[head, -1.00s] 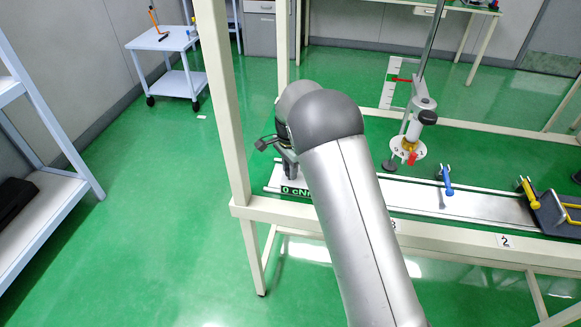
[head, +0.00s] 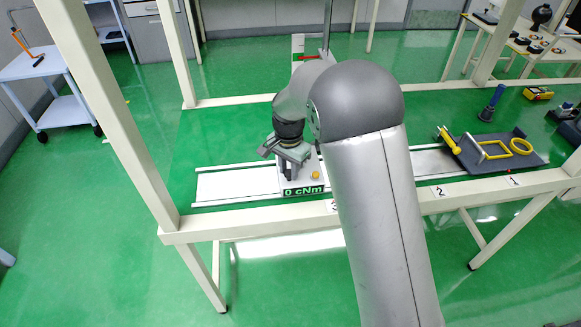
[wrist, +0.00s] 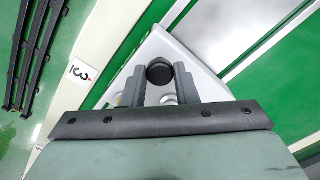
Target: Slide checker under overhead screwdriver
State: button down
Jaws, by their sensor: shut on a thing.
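The checker (head: 303,191) is a light block with a green-and-black "0 cNm" display and a small orange button. It sits on the pale rail (head: 238,185), beside the number 3 mark. My gripper (head: 287,172) is at its left part. In the wrist view, my gripper's fingers (wrist: 156,88) are shut around a round black knob (wrist: 160,73) on the checker's silvery top (wrist: 198,32). The overhead screwdriver is hidden behind my arm in the head view. Only its red-marked scale (head: 307,47) and part of its post show behind my arm.
The rail is bare left of the checker; just right of it, my arm hides the rail. A dark tray (head: 530,157) with yellow frames stands at the rail's right end. Frame posts (head: 110,125) rise at left. A front beam (head: 250,225) carries number marks.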

dwell(0.3)
jog(key=c, duration=1.1)
grip_release()
jog(key=shift+c, duration=0.2)
jog(key=shift+r, duration=0.1)
notch_tip(320, 180, up, 17)
jog(key=shift+r+b, duration=0.15)
jog(key=shift+b, duration=0.2)
